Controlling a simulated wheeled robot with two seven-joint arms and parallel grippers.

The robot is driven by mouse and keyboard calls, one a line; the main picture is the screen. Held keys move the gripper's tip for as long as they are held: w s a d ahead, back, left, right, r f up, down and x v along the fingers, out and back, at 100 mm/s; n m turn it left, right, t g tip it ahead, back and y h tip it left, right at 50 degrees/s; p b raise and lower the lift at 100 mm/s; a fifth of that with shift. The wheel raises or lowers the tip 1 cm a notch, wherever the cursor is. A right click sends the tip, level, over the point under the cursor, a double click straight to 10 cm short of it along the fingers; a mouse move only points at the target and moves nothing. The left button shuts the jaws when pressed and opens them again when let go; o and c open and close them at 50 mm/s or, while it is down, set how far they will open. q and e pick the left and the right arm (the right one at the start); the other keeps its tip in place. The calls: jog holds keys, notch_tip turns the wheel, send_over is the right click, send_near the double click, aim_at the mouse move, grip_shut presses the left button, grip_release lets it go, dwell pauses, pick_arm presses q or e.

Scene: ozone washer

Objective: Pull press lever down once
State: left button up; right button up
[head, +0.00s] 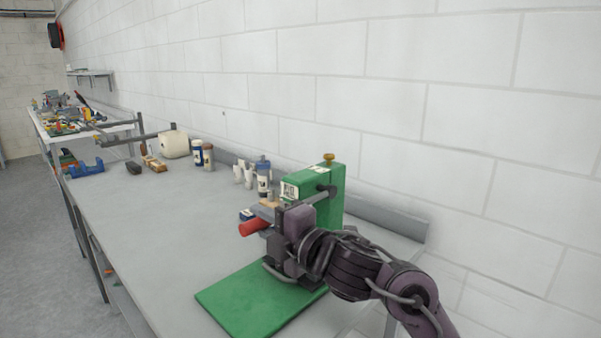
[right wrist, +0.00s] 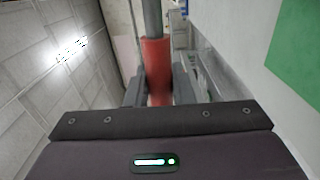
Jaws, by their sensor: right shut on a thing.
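The green press (head: 325,190) stands on the bench at the right of the head view, close to the wall, with a green base plate (head: 250,300) in front of it. Its lever ends in a red handle (head: 254,228); the handle and the grey lever bar above it show in the right wrist view (right wrist: 156,65). My right gripper (head: 268,236) is shut on the red handle, with a finger on each side of it (right wrist: 159,88). My gripper and arm hide part of the press and the lever. My left gripper is not in view.
Several bottles (head: 263,176) and white containers stand behind the press along the wall. A paper roll (head: 174,144), a blue tool (head: 86,169) and small blocks lie farther back on the grey bench (head: 150,215). The bench's left side is mostly clear. The white block wall (head: 430,100) is close at right.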

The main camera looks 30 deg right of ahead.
jog(key=shift+f+n+b, duration=0.4)
jog(key=shift+f+b, duration=0.5)
jog(key=shift+f, duration=0.05)
